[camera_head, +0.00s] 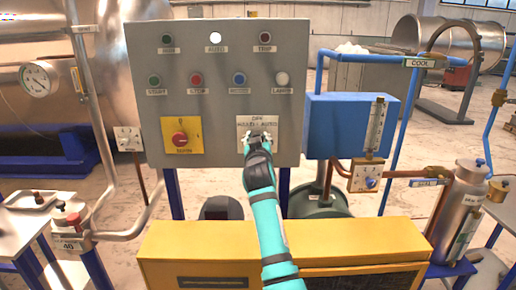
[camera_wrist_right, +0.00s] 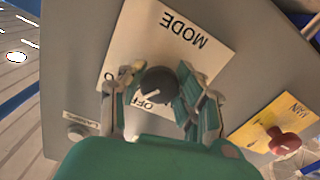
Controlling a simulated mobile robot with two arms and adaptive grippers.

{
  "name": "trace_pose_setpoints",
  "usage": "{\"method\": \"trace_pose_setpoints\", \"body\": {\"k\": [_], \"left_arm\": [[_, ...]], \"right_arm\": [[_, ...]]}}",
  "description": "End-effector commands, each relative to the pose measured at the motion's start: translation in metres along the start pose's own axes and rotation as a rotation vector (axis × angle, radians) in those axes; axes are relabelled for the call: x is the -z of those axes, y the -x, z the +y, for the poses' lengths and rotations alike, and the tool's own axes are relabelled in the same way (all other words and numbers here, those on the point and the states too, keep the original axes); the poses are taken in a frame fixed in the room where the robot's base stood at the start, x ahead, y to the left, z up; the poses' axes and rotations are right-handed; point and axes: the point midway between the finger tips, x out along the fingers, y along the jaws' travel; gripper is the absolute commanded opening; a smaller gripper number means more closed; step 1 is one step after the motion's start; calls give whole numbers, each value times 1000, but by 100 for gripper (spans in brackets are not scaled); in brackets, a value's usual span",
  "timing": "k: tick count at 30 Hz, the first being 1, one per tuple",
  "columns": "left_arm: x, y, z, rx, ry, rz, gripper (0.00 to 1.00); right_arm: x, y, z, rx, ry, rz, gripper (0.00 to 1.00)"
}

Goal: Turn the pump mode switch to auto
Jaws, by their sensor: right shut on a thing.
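The pump mode switch is a dark round knob (camera_wrist_right: 157,84) with a white pointer line, on a cream plate (camera_wrist_right: 190,40) marked MODE. My right gripper (camera_head: 258,139) is at the plate and covers the knob there. In the wrist view the right gripper (camera_wrist_right: 150,98) has a finger on each side of the knob and is shut on it. The pointer lies near the OFF lettering, partly hidden. My left gripper is out of view.
A red rotary switch (camera_head: 180,138) on a yellow plate is left of the mode plate. Lamps and buttons sit above; the AUTO lamp (camera_head: 215,37) looks bright white. A blue box (camera_head: 340,125) is close on the right. A yellow cabinet (camera_head: 200,245) stands low in front.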

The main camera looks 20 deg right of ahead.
Motion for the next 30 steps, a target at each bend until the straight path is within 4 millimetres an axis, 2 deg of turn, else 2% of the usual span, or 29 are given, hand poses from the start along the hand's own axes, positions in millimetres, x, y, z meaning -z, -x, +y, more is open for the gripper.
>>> {"method": "trace_pose_setpoints", "body": {"k": [3,12,29,30], "left_arm": [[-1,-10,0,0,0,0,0],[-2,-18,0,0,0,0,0],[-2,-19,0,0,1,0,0],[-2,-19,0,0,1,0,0]], "right_arm": [[-3,0,-2,2,-78,-2,0],[-2,0,-2,2,-198,-4,0],[-2,0,-1,2,-225,-5,0],[-2,0,-1,2,-225,-4,37]]}}
